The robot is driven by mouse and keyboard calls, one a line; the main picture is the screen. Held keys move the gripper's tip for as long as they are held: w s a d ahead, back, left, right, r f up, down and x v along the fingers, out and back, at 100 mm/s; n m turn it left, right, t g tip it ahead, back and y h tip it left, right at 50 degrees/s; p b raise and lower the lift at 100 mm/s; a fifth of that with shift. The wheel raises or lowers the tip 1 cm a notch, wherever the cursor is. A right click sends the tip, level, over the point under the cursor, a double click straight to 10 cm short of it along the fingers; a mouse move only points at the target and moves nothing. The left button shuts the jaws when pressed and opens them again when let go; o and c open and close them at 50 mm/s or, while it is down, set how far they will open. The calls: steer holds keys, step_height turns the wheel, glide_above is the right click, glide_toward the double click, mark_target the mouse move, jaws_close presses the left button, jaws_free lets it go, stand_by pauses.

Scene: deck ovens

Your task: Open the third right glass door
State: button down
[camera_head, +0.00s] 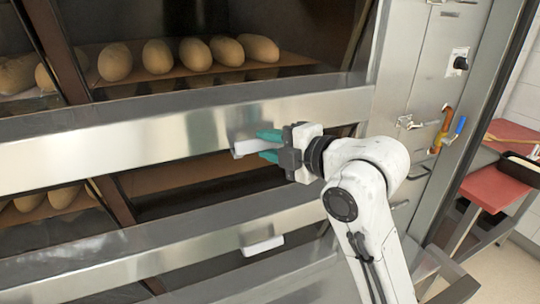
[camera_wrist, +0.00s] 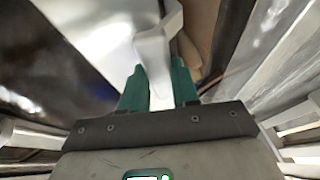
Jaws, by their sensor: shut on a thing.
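My gripper (camera_head: 266,146) is shut on a pale door handle (camera_head: 246,147) on a steel door rail, with its teal fingers above and below it. In the wrist view the pale handle (camera_wrist: 154,50) runs between the two teal fingers (camera_wrist: 158,88). The rail (camera_head: 120,146) runs across below the upper oven deck. A dark opening shows under the rail, and I cannot tell how far this door is tilted. A second pale handle (camera_head: 262,246) sits on the lower steel rail (camera_head: 100,262), apart from my gripper.
Loaves (camera_head: 196,54) stand on a board in the upper deck, and more loaves (camera_head: 62,196) lie lower left. A steel side panel (camera_head: 405,60) with a black knob (camera_head: 460,62) and a valve lever (camera_head: 458,128) is at right. A red-topped table (camera_head: 492,190) stands beyond it.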

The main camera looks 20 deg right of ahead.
step_height(320, 180, down, 8)
steer(key=w+n+t+y+b, duration=0.1)
steer(key=n+t+y+b, duration=0.5)
steer(key=b, duration=2.8)
steer(key=shift+r+t, duration=0.2)
steer(key=shift+t, duration=0.8)
steer(key=shift+r+y+b, duration=0.1)
steer(key=shift+y+b, duration=0.2)
steer(key=shift+y, duration=0.2)
steer(key=c, duration=0.8)
jaws_free()
steer(key=shift+r, duration=0.1)
steer(key=shift+c, duration=0.2)
steer(key=v, duration=1)
steer(key=shift+s+f+b, duration=0.2)
steer(key=shift+f+b, duration=0.1)
steer(key=shift+b, duration=0.05)
steer(key=shift+d, duration=0.1)
